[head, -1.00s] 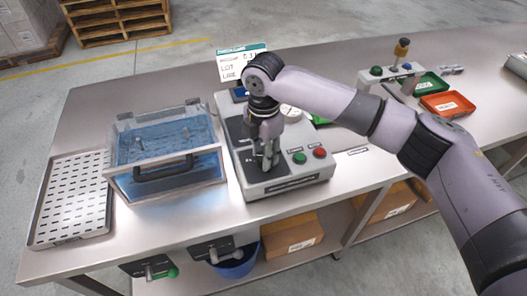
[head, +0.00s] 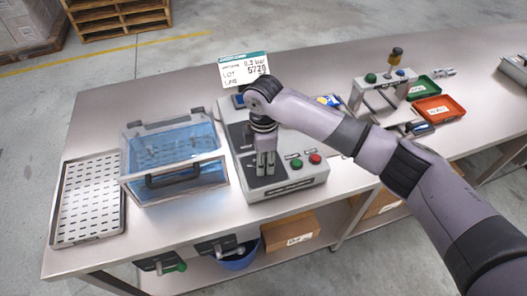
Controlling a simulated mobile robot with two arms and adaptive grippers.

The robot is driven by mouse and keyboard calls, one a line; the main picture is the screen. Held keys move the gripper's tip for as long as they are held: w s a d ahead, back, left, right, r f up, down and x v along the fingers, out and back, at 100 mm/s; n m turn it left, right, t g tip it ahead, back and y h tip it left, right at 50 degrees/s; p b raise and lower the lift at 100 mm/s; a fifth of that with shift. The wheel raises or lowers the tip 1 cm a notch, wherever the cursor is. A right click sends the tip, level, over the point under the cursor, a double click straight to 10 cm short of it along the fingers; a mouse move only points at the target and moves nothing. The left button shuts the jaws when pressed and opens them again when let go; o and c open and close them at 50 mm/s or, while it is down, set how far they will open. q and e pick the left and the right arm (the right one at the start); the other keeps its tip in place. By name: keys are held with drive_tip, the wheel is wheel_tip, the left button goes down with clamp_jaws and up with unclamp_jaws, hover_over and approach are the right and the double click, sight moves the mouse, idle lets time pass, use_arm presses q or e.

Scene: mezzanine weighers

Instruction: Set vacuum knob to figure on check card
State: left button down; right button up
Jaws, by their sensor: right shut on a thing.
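The check card (head: 244,70) stands behind the grey control box (head: 300,182), with a teal header. It has a vacuum line in bar, whose figure looks like 0.3 but is blurred, and lot and line rows. My right gripper (head: 266,164) points down over the box's dark front panel, shut on what appears to be the vacuum knob. The fingers hide the knob, so its pointer and setting do not show. A green button (head: 296,163) and a red button (head: 315,158) sit right of the fingers. My left gripper is not in view.
A clear blue-tinted chamber (head: 172,150) with a black handle stands left of the box, beside a slotted metal tray (head: 88,203). A small fixture (head: 385,88), a green tray (head: 421,88) and an orange-red tray (head: 439,110) are at the right.

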drive_tip(key=shift+m+p, duration=0.8)
drive_tip(key=shift+m, duration=0.2)
drive_tip(key=o, duration=1.2)
drive_tip(key=shift+r, duration=0.1)
wheel_tip(320, 180, up, 12)
drive_tip(key=shift+f, duration=0.1)
drive_tip(key=shift+f, duration=0.1)
